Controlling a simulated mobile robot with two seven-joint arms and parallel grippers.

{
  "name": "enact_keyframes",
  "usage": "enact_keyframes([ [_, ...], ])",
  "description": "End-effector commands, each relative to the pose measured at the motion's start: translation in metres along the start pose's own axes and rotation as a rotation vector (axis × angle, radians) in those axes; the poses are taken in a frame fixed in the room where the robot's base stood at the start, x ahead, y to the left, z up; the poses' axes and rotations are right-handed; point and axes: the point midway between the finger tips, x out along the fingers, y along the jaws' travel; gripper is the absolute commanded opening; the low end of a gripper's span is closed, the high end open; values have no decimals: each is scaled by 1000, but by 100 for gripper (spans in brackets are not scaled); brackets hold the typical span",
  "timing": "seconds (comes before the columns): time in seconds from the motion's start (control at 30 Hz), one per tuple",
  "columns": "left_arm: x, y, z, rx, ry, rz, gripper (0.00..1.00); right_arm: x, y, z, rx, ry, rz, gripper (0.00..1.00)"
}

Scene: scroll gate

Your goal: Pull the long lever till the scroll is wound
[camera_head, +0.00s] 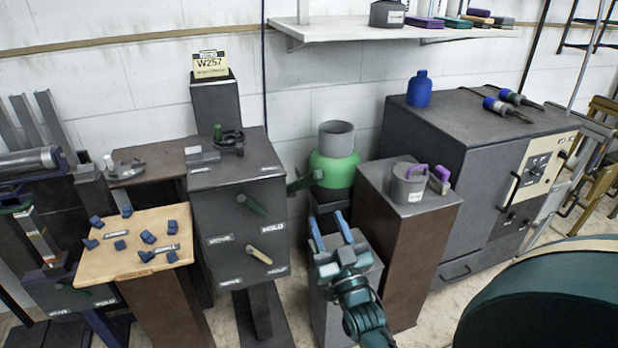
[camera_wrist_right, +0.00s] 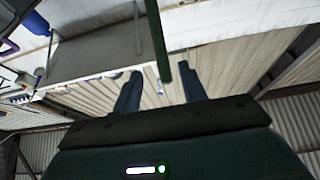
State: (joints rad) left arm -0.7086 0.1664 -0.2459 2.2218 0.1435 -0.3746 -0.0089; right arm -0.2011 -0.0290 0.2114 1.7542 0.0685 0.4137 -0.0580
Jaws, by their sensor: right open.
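A dark grey cabinet (camera_head: 236,230) on a post stands left of centre in the head view. Its front carries a dark green lever (camera_head: 251,204) above and a tan lever (camera_head: 259,256) below, with small white labels beside them. I cannot tell for sure which one is the long lever. A cream card marked W257 (camera_head: 210,66) stands on a dark block behind the cabinet; I cannot make out a scroll. My right gripper (camera_head: 328,220) is open and empty, to the right of the cabinet and apart from both levers. My left gripper is out of view.
A wooden board (camera_head: 125,262) with several blue blocks stands left of the cabinet. A green-banded cylinder (camera_head: 334,168) stands behind my right gripper. A brown pedestal (camera_head: 396,258) with a grey pot (camera_head: 408,185) stands to the right. A large dark cabinet (camera_head: 480,150) is further right.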

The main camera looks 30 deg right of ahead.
Motion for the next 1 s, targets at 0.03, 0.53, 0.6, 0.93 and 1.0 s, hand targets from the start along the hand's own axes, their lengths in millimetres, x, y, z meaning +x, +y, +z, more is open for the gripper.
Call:
enact_keyframes([
  [0.03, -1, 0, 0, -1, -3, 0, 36, 8, 0, -1, 0, 3, 0, 42],
  [0.53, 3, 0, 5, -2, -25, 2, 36, 104, 0, -1, -1, 1, 0, 42],
  [0.6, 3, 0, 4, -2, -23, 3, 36, 112, 0, 0, 0, 0, -1, 42],
  [0.93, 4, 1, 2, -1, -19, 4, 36, 123, 0, 0, 0, -2, -1, 42],
  [1.0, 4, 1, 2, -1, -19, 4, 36, 123, 0, 0, -1, -2, -1, 42],
])
